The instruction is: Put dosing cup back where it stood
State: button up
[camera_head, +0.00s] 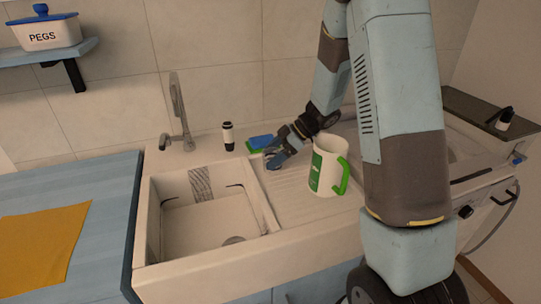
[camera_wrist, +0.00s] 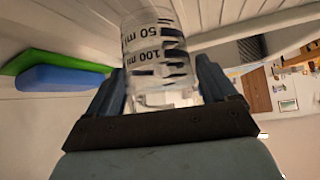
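The dosing cup (camera_wrist: 155,50) is clear with black marks reading 50 ml and 100 ml. In the wrist view it sits between the two fingers of my gripper (camera_wrist: 160,92) and fills the gap between them. The fingers appear closed on its sides. In the head view my gripper (camera_head: 274,157) is low over the left rear part of the ribbed drainboard (camera_head: 290,192), beside the sink basin. The cup cannot be made out there. I cannot tell whether the cup touches the drainboard.
A blue and green sponge (camera_head: 260,142) lies just behind my gripper; it also shows in the wrist view (camera_wrist: 60,78). A white and green jug (camera_head: 327,165) stands right of my gripper. A small dark-and-white bottle (camera_head: 228,136) and the tap (camera_head: 180,115) are behind the basin (camera_head: 205,220).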

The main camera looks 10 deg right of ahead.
jog(key=shift+o, duration=1)
jog(key=shift+r, duration=0.1)
